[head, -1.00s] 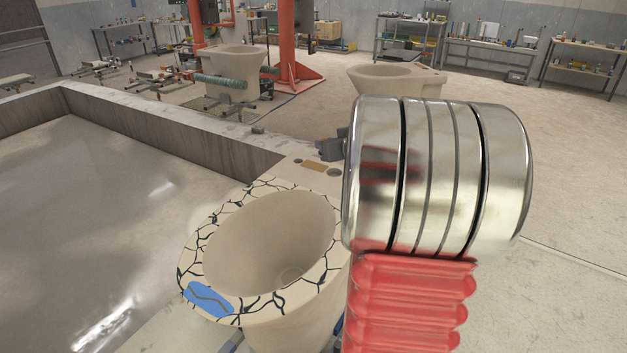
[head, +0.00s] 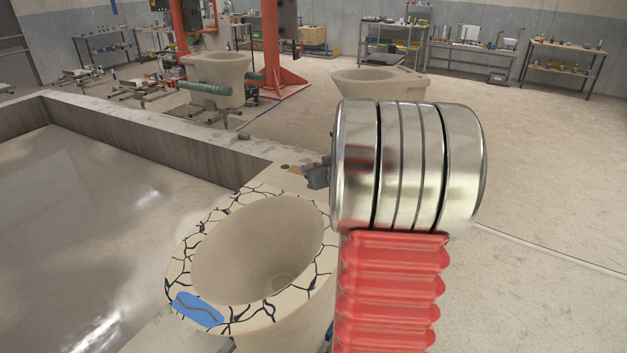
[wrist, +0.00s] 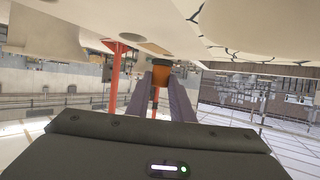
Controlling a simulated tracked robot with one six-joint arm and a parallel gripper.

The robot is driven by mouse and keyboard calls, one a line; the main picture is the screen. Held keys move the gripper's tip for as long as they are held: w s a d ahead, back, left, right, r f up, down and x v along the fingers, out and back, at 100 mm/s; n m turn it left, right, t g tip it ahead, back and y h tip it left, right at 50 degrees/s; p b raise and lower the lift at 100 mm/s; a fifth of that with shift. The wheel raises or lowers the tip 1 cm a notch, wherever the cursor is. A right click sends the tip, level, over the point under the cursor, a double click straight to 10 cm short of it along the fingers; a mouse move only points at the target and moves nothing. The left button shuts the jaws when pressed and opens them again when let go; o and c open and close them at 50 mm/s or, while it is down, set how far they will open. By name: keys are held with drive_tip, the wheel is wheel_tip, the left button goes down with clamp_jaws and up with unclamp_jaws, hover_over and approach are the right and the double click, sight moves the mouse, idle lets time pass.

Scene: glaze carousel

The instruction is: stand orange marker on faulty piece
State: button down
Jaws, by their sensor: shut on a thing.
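The cracked piece is a beige toilet bowl (head: 253,320) with black crack lines over its rim, in the lower middle of the head view. A blue patch (head: 198,309) with a dark wavy line lies on its near left rim. My gripper (head: 317,174) is beside the bowl's back deck in the head view, mostly hidden behind my arm. In the wrist view, the fingers (wrist: 161,84) are shut on the orange marker (wrist: 161,78), whose dark end is close to the pale surface above. The cracked rim (wrist: 225,47) shows at upper right there. I cannot tell whether marker and bowl touch.
A low concrete wall (head: 150,137) runs behind and left of the bowl, around a smooth grey surface (head: 80,230). Another beige bowl (head: 380,85) stands behind my arm, and one more (head: 215,80) farther left. Open floor (head: 550,200) lies at right.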

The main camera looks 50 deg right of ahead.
drive_tip(key=shift+f, duration=1.85)
drive_tip(key=c, duration=1.6)
unclamp_jaws()
drive_tip(key=shift+f, duration=0.1)
drive_tip(key=shift+o, duration=0.2)
drive_tip(key=shift+s+r, duration=0.25)
drive_tip(key=shift+r, duration=0.05)
drive_tip(key=v, duration=1.1)
drive_tip(key=shift+s+a, duration=0.15)
drive_tip(key=shift+s, duration=0.1)
